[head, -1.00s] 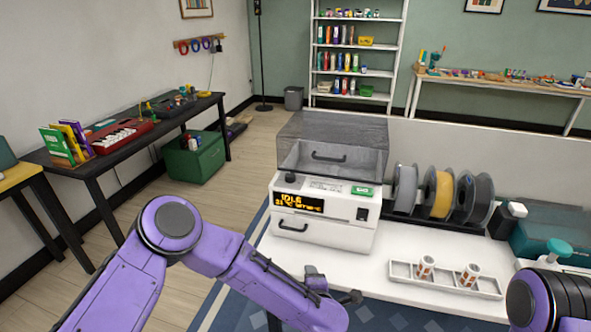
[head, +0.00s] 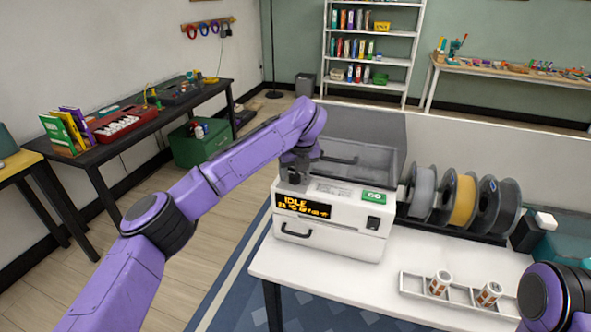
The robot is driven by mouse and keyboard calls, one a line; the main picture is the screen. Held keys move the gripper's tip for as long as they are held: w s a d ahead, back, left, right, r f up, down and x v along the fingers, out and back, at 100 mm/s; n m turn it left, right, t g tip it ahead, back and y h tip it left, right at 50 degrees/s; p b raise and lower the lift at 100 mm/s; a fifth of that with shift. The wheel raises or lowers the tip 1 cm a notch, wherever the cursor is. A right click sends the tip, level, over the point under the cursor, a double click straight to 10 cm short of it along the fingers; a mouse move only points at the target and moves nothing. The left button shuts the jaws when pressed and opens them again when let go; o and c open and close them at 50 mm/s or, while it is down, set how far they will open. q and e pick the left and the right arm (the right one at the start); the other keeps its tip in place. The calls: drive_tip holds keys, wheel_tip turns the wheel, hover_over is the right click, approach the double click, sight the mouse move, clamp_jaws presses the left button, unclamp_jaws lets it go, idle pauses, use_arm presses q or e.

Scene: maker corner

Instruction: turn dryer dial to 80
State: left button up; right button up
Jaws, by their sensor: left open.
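The dryer (head: 335,249) is a white box on the white table, with an amber display (head: 303,207) whose top line reads IDLE. The small text below it is too small to read surely. The dial sits on the dryer's top left corner, and my gripper and arm now largely cover it; its setting cannot be read. My left gripper (head: 294,180) points down over that corner, open, with its fingers around or just above the dial; I cannot tell whether they touch it. My right gripper is out of view.
A green GO label (head: 374,197) and a dark switch (head: 373,223) are on the dryer's right. The dryer's dark clear lid (head: 365,130) stands raised behind. Filament spools (head: 463,200) stand to the right. A white tray (head: 408,285) holds two small cylinders.

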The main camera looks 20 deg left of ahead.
use_arm(q)
drive_tip(key=shift+w+f, duration=0.2)
drive_tip(key=shift+f, duration=0.25)
drive_tip(key=shift+d+f, duration=0.15)
drive_tip(key=c, duration=1)
